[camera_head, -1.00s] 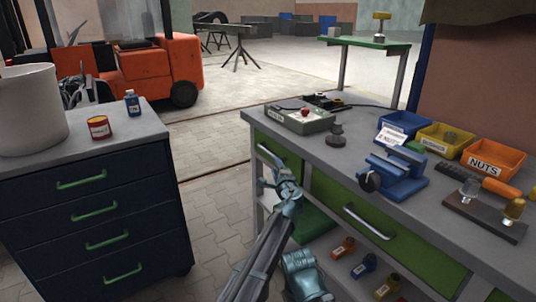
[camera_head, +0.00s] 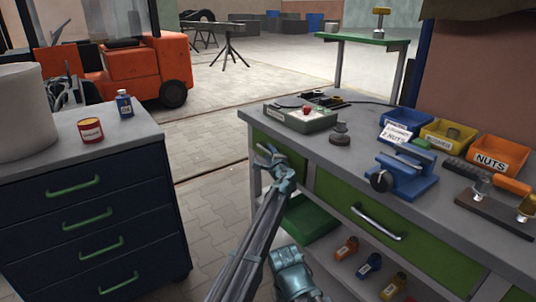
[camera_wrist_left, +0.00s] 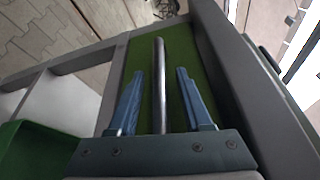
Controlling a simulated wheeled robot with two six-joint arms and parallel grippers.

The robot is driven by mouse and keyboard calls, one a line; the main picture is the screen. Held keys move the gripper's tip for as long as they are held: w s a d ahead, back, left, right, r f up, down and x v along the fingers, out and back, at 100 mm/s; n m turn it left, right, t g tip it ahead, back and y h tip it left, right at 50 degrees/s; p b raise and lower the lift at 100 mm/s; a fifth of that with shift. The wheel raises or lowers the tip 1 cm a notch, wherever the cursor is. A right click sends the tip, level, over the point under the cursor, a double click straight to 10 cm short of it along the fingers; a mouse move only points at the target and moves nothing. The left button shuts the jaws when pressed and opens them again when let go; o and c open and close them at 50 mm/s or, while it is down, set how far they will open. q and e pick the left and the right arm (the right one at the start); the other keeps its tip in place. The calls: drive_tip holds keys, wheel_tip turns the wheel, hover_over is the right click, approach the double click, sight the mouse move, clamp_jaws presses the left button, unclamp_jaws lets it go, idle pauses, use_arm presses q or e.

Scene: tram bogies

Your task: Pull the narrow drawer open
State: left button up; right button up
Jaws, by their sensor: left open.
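The narrow drawer (camera_head: 294,160) has a green front at the left end of the grey workbench. It looks closed. Its bar handle (camera_wrist_left: 160,85) runs up the middle of the left wrist view, in front of the green drawer front (camera_wrist_left: 180,50). My left gripper (camera_head: 271,158) is open at this drawer. In the left wrist view its two blue fingers (camera_wrist_left: 157,95) stand on either side of the handle, with a gap on each side. In the head view the gripper hides most of the handle.
A wider green drawer with a metal handle (camera_head: 378,222) is to the right. A blue vise (camera_head: 405,175) and parts bins stand on the benchtop (camera_head: 300,140). A green bin (camera_head: 308,218) sits on the shelf below. A dark blue cabinet (camera_head: 90,215) stands left, with open floor (camera_head: 212,205) between.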

use_arm(q)
clamp_jaws()
idle(1.3)
